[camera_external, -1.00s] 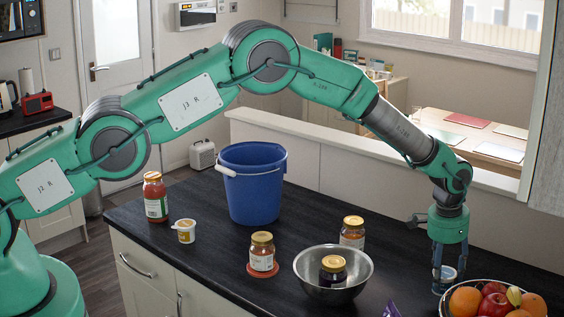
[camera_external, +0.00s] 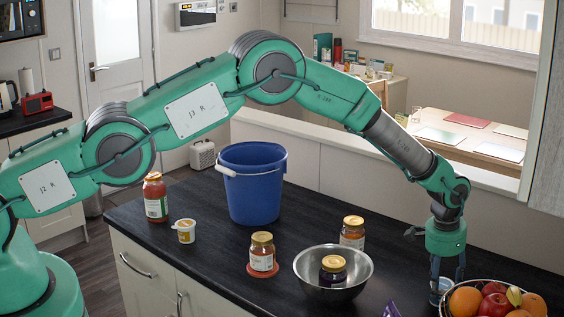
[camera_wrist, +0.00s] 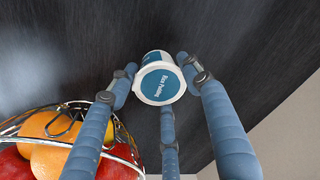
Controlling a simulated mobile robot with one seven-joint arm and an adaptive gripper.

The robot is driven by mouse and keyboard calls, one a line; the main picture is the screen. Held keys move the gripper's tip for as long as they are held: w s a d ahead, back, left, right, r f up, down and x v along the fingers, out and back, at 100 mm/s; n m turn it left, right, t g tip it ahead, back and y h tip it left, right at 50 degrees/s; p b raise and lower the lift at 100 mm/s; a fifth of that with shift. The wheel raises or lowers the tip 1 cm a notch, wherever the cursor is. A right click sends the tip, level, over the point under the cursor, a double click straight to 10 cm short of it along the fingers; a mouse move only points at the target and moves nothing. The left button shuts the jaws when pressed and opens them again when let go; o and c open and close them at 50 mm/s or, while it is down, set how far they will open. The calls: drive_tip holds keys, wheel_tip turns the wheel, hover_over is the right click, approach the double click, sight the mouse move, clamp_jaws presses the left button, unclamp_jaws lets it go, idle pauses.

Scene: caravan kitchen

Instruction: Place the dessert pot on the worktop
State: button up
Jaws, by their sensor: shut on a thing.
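The dessert pot (camera_wrist: 161,80) is a small white tub with a blue lid reading "Rice Pudding". My gripper (camera_wrist: 158,92) is shut on it, with its blue fingers around the pot's sides. In the external view the pot (camera_external: 439,285) is low over the right part of the dark worktop (camera_external: 215,262), just left of the fruit bowl and partly hidden by the fingers. I cannot tell whether its base touches the worktop.
A wire fruit bowl (camera_external: 470,282) stands close on the right.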

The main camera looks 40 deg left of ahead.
drive_tip(key=shift+f, duration=0.15)
drive_tip(key=o, duration=0.8)
drive_tip(key=shift+r, duration=0.2)
drive_tip(key=shift+s+a+r+b, duration=0.1)
drive_tip(key=shift+s+r+b, duration=0.15)
drive_tip(key=shift+r, duration=1.75)
drive_tip(key=shift+s+a+r+b, duration=0.15)
drive_tip(key=shift+r+b, duration=0.2)
drive_tip(key=shift+r, duration=1.6)
drive_tip(key=shift+s+a+r+b, duration=0.1)
drive_tip(key=shift+s+r+b, duration=0.15)
drive_tip(key=shift+r, duration=1.75)
